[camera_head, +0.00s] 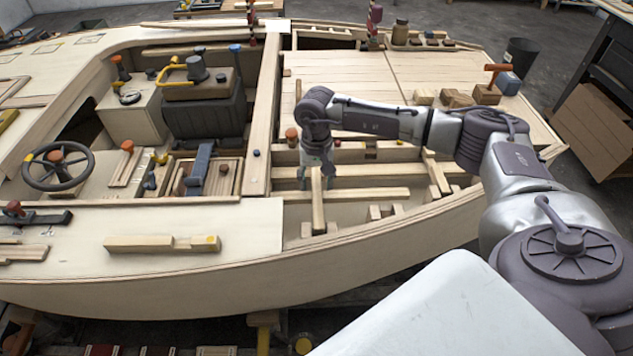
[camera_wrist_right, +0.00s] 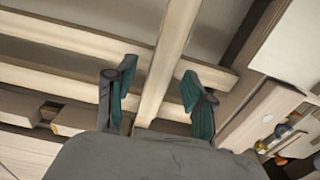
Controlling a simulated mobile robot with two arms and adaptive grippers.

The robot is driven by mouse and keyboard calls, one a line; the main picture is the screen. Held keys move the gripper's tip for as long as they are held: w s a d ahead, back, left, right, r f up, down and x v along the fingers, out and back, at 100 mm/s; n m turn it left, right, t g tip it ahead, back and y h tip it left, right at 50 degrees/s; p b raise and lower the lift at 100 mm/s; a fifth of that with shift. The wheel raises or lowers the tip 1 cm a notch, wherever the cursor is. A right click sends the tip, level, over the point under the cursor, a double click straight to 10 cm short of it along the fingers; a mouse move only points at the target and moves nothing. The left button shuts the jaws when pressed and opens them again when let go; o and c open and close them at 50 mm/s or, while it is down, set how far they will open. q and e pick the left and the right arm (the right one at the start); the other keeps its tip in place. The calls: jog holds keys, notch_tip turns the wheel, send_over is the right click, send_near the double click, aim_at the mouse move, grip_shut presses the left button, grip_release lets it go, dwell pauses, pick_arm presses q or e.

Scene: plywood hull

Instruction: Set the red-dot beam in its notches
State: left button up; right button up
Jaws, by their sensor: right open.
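A light wooden beam (camera_head: 318,205) runs front to back across the lengthwise timbers of the open hull bay; no red dot shows on it, so I cannot tell whether it is the red-dot beam. It also shows in the right wrist view (camera_wrist_right: 168,55), running between the fingers. My right gripper (camera_head: 316,173) points down over the beam's far part. In the wrist view the right gripper (camera_wrist_right: 158,78) is open, one teal finger on each side of the beam. I cannot tell whether they touch it. Small notch blocks (camera_head: 375,212) stand near the hull side. My left gripper is out of view.
A beam with a yellow dot (camera_head: 162,243) lies on the left front deck. A short crosswise beam (camera_head: 437,176) sits right of the gripper. An orange-topped peg (camera_head: 292,137) stands close left of my right wrist. Loose wooden blocks (camera_head: 452,98) lie on the right deck.

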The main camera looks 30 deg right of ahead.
notch_tip(320, 180, up, 11)
dwell(0.3)
dwell(0.5)
